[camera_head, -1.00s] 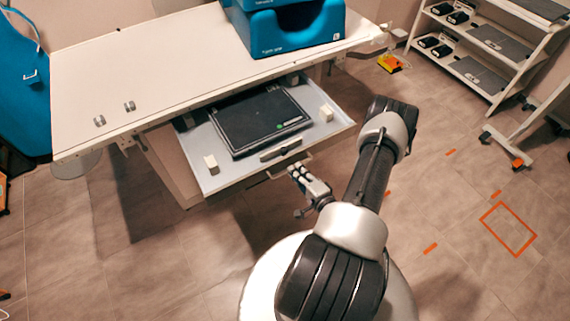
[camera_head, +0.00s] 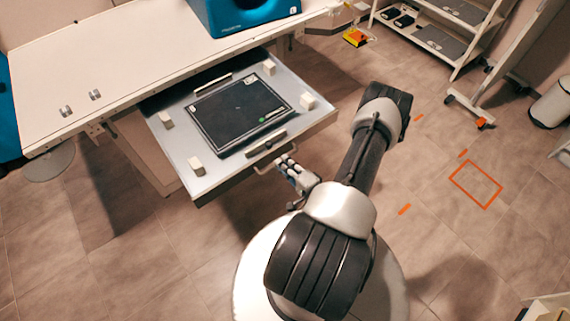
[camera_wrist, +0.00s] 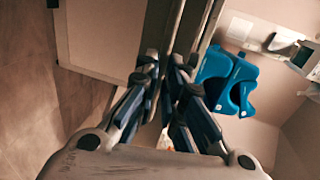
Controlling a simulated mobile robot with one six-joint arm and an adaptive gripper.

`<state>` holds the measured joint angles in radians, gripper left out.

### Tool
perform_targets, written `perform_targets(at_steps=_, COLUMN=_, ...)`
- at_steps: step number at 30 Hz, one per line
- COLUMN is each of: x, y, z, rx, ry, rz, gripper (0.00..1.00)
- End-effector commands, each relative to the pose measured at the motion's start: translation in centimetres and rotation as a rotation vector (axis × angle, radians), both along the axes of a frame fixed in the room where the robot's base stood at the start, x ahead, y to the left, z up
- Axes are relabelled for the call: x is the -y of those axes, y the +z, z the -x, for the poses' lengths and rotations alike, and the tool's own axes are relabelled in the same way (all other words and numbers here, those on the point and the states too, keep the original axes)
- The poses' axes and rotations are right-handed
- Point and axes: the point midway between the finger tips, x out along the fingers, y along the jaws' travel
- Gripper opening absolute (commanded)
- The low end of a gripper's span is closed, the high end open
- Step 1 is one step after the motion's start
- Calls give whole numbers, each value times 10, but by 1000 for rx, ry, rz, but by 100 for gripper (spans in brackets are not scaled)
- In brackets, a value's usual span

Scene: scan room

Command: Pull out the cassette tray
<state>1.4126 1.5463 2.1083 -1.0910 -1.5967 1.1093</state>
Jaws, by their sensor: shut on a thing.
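The cassette tray (camera_head: 172,148) is a light grey drawer under the table and stands well out from it. A dark flat cassette (camera_head: 240,115) lies on it between small white corner blocks and dark strips. A thin handle (camera_head: 262,169) sits on the tray's front edge. My gripper (camera_head: 281,164) is at this handle, shut on it. In the wrist view my gripper (camera_wrist: 164,65) has its dark fingers at a long metal edge; the exact grip on the handle is hard to see there.
The white patient table (camera_head: 110,65) stands above the tray, with a blue padded piece (camera_head: 245,15) on top. A shelf cart (camera_head: 435,40) stands at the back right. A yellow-orange item (camera_head: 355,37) lies on the floor. Floor right of my arm is clear, with orange markings (camera_head: 475,184).

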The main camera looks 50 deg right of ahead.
Motion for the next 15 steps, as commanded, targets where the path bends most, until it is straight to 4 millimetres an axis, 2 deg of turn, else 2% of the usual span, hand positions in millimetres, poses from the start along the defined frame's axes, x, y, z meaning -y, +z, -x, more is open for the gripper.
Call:
perform_targets(at_steps=3, x=1, y=0, z=0, rx=2, ry=-1, rz=2, gripper=0)
perform_targets(at_steps=4, x=1, y=0, z=0, rx=2, ry=-1, rz=2, gripper=10)
perform_targets(at_steps=12, x=1, y=0, z=0, rx=1, ry=-1, rz=1, gripper=28)
perform_targets(at_steps=15, x=1, y=0, z=0, rx=1, ry=-1, rz=1, gripper=29)
